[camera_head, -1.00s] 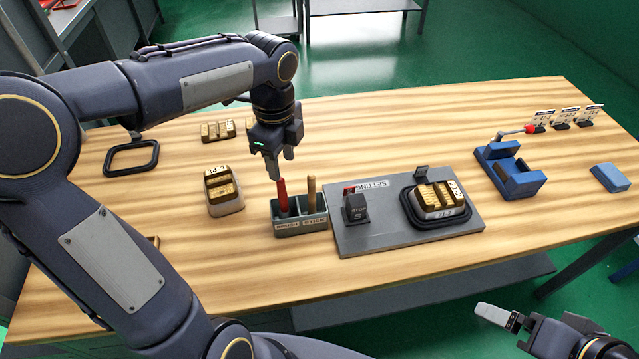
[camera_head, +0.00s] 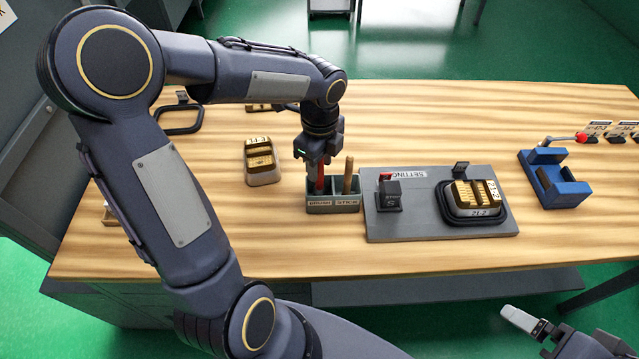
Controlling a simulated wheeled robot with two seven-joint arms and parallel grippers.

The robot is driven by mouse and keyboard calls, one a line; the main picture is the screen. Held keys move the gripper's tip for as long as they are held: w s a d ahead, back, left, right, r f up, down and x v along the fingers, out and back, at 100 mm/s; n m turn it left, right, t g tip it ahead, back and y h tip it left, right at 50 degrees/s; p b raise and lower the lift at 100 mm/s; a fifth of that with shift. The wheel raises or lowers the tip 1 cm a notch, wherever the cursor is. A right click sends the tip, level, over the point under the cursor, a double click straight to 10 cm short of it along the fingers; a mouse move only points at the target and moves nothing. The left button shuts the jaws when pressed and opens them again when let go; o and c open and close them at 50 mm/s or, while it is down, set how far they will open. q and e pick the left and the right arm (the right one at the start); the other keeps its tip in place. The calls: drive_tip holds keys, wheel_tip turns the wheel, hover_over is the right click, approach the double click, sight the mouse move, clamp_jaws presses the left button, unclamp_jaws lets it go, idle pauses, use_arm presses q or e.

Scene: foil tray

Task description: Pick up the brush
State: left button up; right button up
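The brush (camera_head: 320,185) is the red handle standing upright in the left slot of a dark two-slot holder (camera_head: 334,207), whose left label appears to read BRUSH. A tan wooden stick (camera_head: 348,178) stands in the right slot. My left gripper (camera_head: 316,172) points down at the top of the red handle, with its fingers at or around it. The fingers hide the upper handle, so I cannot tell whether they are closed on it. The brush's lower end is hidden in the holder. My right gripper (camera_head: 525,322) is at the bottom right, away from the table top; its opening is unclear.
A grey board (camera_head: 400,228) right of the holder bears a small dark device with a red part (camera_head: 389,192) and a gold-topped block in a black tray (camera_head: 446,212). Another gold-topped block (camera_head: 263,176) lies left of the holder. A blue fixture (camera_head: 560,190) stands farther right.

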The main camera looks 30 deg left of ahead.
use_arm(q)
clamp_jaws()
